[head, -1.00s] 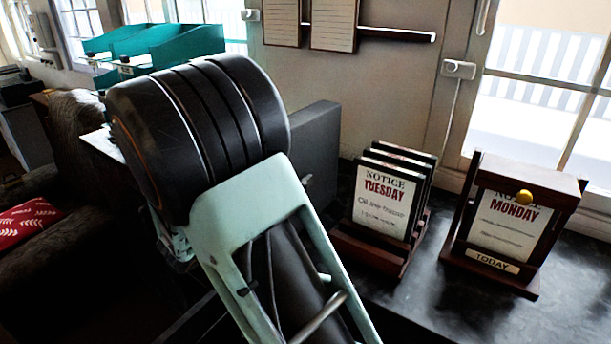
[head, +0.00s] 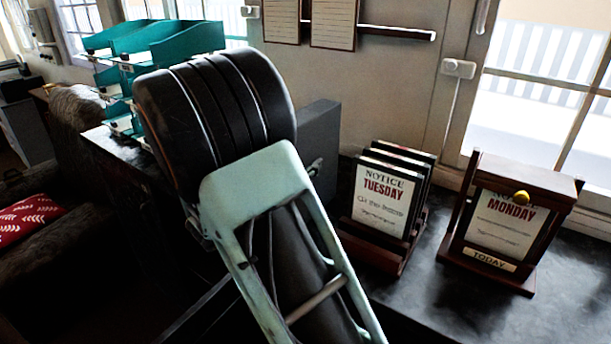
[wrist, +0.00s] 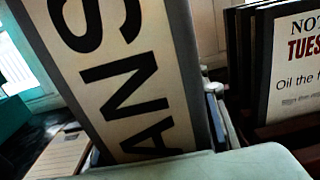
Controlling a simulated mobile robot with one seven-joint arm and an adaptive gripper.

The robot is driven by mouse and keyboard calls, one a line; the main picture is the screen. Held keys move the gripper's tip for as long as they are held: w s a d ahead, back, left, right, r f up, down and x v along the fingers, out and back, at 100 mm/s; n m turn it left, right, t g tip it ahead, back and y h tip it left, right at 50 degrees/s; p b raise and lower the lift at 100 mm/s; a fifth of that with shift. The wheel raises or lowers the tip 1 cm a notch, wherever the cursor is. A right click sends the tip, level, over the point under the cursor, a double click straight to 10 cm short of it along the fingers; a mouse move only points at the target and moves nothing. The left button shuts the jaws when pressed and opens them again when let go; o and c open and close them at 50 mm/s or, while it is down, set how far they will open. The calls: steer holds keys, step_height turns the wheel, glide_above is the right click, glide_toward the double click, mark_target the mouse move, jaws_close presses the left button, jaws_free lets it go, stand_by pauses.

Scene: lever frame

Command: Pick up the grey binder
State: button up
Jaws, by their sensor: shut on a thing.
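The grey binder (head: 320,140) stands on the dark counter behind my arm in the head view, partly hidden by it. In the wrist view the binder (wrist: 188,60) fills the upper middle, close up and tilted in the picture, with a pale label bearing large black letters. My gripper (wrist: 200,164) shows as a pale green edge along the bottom of the wrist view, against the binder's lower part. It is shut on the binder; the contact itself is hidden. In the head view my arm hides the fingers.
A wooden rack of notice cards (head: 385,205) marked TUESDAY stands right of the binder, close by. A MONDAY notice stand (head: 508,222) is further right. Teal trays (head: 165,45) stand at the back left. The counter's front right is clear.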

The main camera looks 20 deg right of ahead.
steer(key=c, duration=0.5)
steer(key=shift+r, duration=0.1)
jaws_close()
steer(key=shift+r, duration=0.15)
